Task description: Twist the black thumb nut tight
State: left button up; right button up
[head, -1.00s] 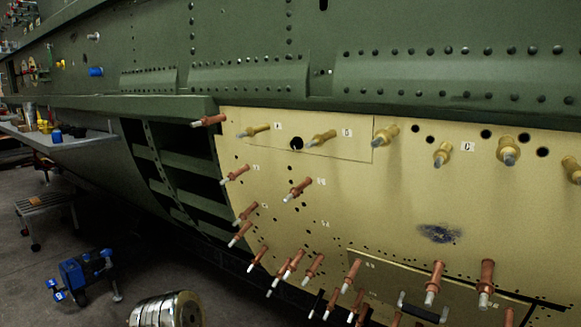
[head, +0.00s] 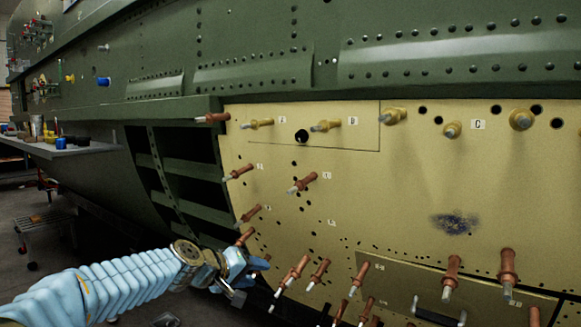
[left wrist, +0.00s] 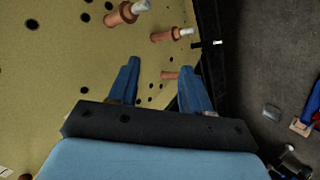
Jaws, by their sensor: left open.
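A round black knob, which looks like the black thumb nut (head: 301,136), sits at the upper left of the cream panel (head: 380,190), by the lower edge of a rectangular patch. I cannot tell how tight it is. My left gripper (head: 257,268), with blue fingers, is at the panel's lower left edge, well below and left of the nut. In the left wrist view its fingers (left wrist: 158,68) are open with nothing held. A copper-coloured pin (left wrist: 170,75) shows in the gap, apparently beyond the fingertips. The nut is not recognisable in that view. My right gripper is not in view.
Copper pins (head: 303,182) and yellow pins (head: 326,126) stick out of the panel around the nut. A green ledge (head: 130,108) juts out at the upper left, above dark open frame bays (head: 190,175). A black handle (head: 437,314) is at the lower right.

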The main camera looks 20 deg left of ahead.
pick_arm(q)
jog(key=s+r+m+t+h, duration=0.1)
jog(key=s+r+t, duration=0.15)
jog(key=r, duration=0.75)
jog(key=s+r+t+h, duration=0.1)
jog(key=s+r, duration=0.3)
jog(key=r, duration=0.6)
jog(key=m+h, duration=0.2)
send_near(298, 137)
jog(key=shift+t, duration=0.45)
jog(key=p+x, duration=0.5)
jog(key=x, duration=0.2)
jog(key=shift+s+d+f, duration=0.1)
jog(key=shift+f, duration=0.05)
jog(key=shift+w+d+f, duration=0.15)
jog(key=shift+w+d, duration=0.1)
jog(key=shift+w, duration=0.2)
